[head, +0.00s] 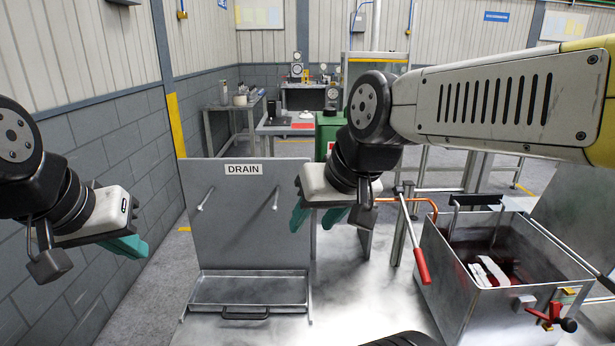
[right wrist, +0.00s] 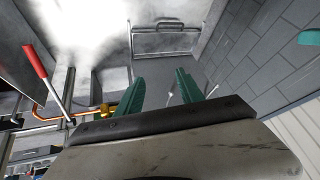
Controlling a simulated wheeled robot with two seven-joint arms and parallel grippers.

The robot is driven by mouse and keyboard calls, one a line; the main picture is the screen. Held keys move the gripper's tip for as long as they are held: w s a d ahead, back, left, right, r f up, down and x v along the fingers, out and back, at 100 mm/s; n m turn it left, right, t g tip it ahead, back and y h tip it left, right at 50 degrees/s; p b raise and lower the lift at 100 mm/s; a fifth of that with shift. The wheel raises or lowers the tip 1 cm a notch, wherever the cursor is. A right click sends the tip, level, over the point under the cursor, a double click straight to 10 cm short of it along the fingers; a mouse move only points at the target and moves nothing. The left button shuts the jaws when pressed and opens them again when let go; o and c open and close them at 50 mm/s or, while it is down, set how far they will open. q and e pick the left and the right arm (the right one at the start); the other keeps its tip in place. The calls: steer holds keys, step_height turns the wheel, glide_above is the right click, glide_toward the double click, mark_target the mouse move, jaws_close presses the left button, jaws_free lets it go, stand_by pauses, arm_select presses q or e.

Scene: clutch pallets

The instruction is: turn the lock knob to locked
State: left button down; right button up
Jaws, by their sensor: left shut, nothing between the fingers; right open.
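A small red fitting with a black ball end (head: 558,317) sits at the front right corner of the metal bin (head: 470,300). It looks like the lock knob, but its setting is too small to read. My right gripper (head: 320,217) is open and empty, in front of the DRAIN panel's right edge, well left of and apart from the knob. Its teal fingers also show spread in the right wrist view (right wrist: 160,92). My left gripper (head: 132,247) is shut and empty at the left, before the block wall, far from the knob.
The DRAIN panel (head: 232,215) stands behind a shallow tray (head: 250,291) with a black handle. A red-handled lever (head: 421,266) and a copper pipe (head: 415,200) stand left of the bin. The bin holds white and red items. The bench middle is clear.

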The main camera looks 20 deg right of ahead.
steer(key=w+d+r+m+g+h, duration=0.1)
steer(key=w+d+m, duration=0.25)
steer(key=w, duration=0.45)
steer(key=w+d+r+m+g+h, duration=0.1)
steer(key=w+d+r+m+h, duration=0.2)
steer(key=w, duration=0.4)
steer(key=w+d+f+m+g+h, duration=0.1)
steer(key=w+d+f+m, duration=0.2)
steer(key=w, duration=0.4)
steer(key=w+d+f+m+g+h, duration=0.1)
steer(key=w+d+f+m, duration=0.1)
steer(key=w+d+m, duration=0.3)
steer(key=shift+n, duration=0.95)
steer(key=x, duration=0.2)
steer(key=w+x, duration=0.1)
steer(key=x, duration=0.4)
steer(key=shift+w+a, duration=0.25)
steer(key=shift+a, duration=0.1)
jaws_close()
